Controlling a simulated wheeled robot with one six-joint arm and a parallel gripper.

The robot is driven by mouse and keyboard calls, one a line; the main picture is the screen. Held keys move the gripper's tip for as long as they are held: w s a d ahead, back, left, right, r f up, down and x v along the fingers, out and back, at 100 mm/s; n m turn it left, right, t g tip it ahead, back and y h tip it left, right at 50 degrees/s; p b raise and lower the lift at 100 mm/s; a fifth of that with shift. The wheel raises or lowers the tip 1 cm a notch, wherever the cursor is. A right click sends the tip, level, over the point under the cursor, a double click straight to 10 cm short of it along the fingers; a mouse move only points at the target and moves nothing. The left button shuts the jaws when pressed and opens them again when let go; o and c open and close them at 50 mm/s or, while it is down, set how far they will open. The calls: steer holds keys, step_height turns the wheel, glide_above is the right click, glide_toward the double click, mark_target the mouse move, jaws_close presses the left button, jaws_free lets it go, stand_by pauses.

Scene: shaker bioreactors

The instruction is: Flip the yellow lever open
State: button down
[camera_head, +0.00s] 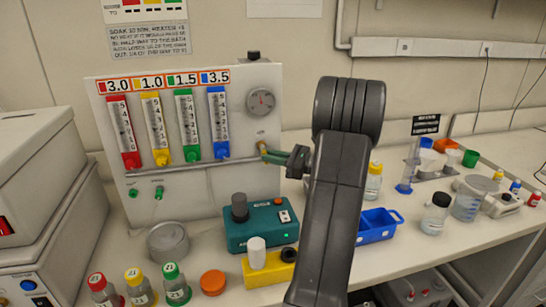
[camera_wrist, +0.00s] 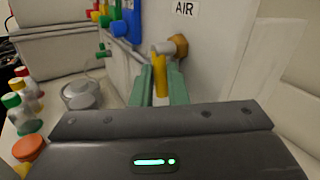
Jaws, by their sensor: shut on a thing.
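The yellow lever (camera_wrist: 159,80) hangs down from a brass valve fitting (camera_wrist: 178,46) on the panel's right side, under an "AIR" label (camera_wrist: 184,9). In the head view a small part of the lever (camera_head: 262,147) shows at the panel's right edge. My gripper (camera_wrist: 161,82) has its two green fingers on either side of the lever and is shut on it. In the head view my gripper (camera_head: 274,156) reaches left to the valve from behind my dark arm, which hides part of the wrist.
The white panel (camera_head: 240,185) carries several coloured flow meters and a round gauge (camera_head: 261,101). Below stand a teal stirrer (camera_head: 262,226), a yellow block (camera_head: 270,270) and several capped bottles. A blue tray (camera_head: 377,226) lies right of my arm.

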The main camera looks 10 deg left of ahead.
steer(key=shift+s+a+f+m+t+y, duration=0.1)
steer(key=shift+a+f+m+t+y, duration=0.1)
steer(key=shift+m+y, duration=0.3)
steer(key=shift+a+f+m+t+y, duration=0.1)
steer(key=shift+m+t+y, duration=0.1)
steer(key=shift+m+y, duration=0.3)
steer(key=c, duration=1.7)
jaws_free()
steer(key=shift+d, duration=0.1)
steer(key=b+v, duration=0.3)
steer(key=v, duration=1)
steer(key=shift+d+f, duration=0.1)
steer(key=shift+d, duration=0.25)
steer(key=shift+a, duration=0.1)
steer(key=shift+n+g+h, duration=0.3)
steer(key=shift+n+h, duration=0.3)
steer(key=shift+n, duration=0.1)
steer(key=shift+r+p+x, duration=0.35)
steer(key=shift+p+x, duration=0.15)
steer(key=shift+x, duration=1.7)
steer(key=shift+r+p+x, duration=0.35)
steer(key=shift+p+x, duration=0.15)
steer(key=shift+x, duration=1.75)
steer(key=shift+r+p+x, duration=0.35)
steer(key=shift+p+x, duration=0.15)
steer(key=shift+x, duration=1.7)
